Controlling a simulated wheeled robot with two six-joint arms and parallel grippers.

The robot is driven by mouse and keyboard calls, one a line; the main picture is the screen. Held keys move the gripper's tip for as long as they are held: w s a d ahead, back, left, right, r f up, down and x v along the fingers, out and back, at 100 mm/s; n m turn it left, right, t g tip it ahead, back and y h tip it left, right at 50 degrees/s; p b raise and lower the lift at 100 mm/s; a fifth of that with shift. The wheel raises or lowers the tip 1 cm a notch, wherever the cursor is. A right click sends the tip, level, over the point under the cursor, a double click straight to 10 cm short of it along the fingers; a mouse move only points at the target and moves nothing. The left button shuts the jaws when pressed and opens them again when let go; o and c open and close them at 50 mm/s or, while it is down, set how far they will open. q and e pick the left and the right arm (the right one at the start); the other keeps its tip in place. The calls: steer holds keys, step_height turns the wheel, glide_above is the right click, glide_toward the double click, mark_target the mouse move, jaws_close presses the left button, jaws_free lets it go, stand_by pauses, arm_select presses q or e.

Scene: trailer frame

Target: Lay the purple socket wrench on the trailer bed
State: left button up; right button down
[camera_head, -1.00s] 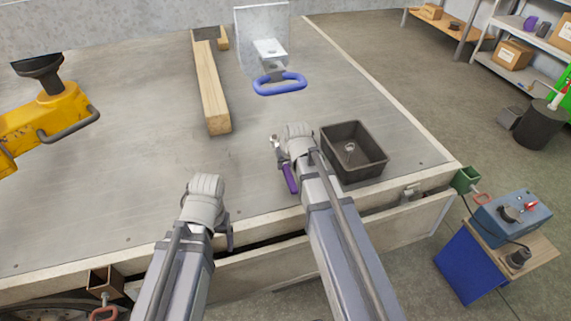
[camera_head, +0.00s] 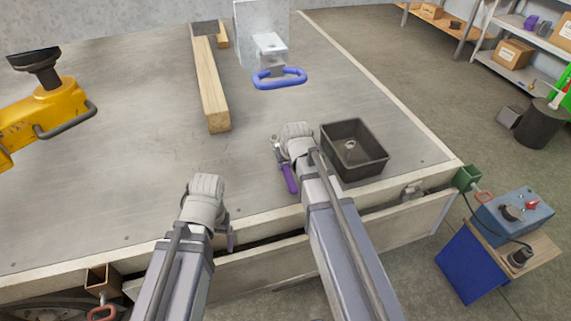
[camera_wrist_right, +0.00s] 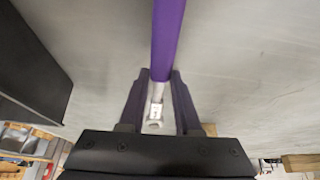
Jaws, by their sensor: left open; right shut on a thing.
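The purple socket wrench (camera_head: 289,179) is in my right gripper (camera_head: 279,150), just left of the black bin. Its purple handle points toward the front edge of the trailer bed (camera_head: 130,190). In the right wrist view the purple handle (camera_wrist_right: 168,40) and a silver shaft pass between the two fingers of the right gripper (camera_wrist_right: 160,85), which is shut on the wrench. I cannot tell whether the wrench touches the bed. My left gripper (camera_head: 229,238) is open and empty near the front edge of the bed; its fingertips are mostly hidden by the wrist.
A black bin (camera_head: 372,165) with a small metal piece inside stands right of my right gripper. A wooden beam (camera_head: 212,90), a bracket with a blue handle (camera_head: 280,78) and a yellow machine (camera_head: 45,115) are on the bed. The middle left of the bed is clear.

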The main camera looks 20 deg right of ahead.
steer(key=shift+f+b, duration=0.85)
steer(key=shift+f, duration=0.05)
jaws_free()
stand_by(0.4)
stand_by(0.5)
steer(key=shift+r, duration=0.15)
steer(key=p+v, duration=0.7)
steer(key=shift+s+r, duration=0.2)
steer(key=shift+r, duration=0.15)
steer(key=shift+f, duration=0.1)
